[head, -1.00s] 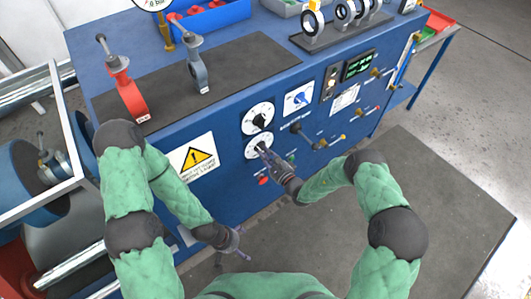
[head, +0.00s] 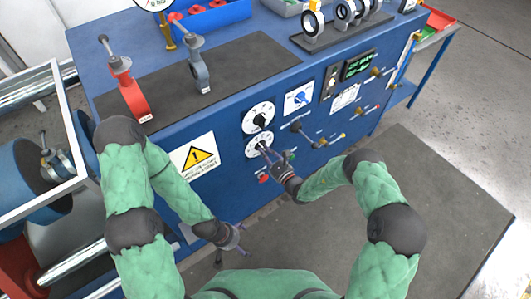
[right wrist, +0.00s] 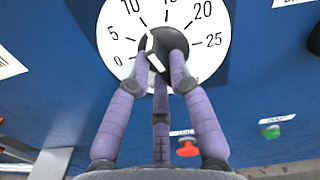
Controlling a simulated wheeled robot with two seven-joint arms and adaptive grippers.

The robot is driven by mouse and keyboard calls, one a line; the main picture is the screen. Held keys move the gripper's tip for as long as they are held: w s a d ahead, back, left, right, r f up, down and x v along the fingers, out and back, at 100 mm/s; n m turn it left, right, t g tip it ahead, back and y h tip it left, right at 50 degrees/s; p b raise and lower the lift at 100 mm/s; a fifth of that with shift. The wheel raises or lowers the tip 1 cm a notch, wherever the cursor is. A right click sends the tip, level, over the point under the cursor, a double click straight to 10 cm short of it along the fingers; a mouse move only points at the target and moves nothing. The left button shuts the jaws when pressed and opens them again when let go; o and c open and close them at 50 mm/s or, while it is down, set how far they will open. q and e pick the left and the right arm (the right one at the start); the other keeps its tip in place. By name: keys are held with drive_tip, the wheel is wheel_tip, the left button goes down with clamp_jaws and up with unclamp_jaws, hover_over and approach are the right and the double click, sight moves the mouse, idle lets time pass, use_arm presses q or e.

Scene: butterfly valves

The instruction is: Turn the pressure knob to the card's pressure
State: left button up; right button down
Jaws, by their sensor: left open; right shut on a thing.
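The pressure knob (right wrist: 160,48) is dark grey with a white pointer bar, on a white round dial (right wrist: 103,30) marked 0 to 25. In the right wrist view the bar lies on the knob's left side; its exact reading is unclear. My right gripper (right wrist: 162,68) has its purple fingers closed around the knob's lower part. In the head view the right gripper (head: 267,152) reaches the lower of two white dials. My left gripper (head: 232,246) is open and empty, low in front of the bench. A white printed card (head: 345,97) on the panel is too small to read.
Above is another dial (head: 258,117). A green-lit display (head: 358,66), levers and a red button (right wrist: 187,149) and green button (right wrist: 271,132) share the blue panel. Red (head: 128,90) and grey (head: 198,70) valves stand on the bench mat. The floor mat (head: 420,210) is clear.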

drive_tip(key=shift+f, duration=0.1)
drive_tip(key=c, duration=1.1)
unclamp_jaws()
drive_tip(key=v, duration=1.2)
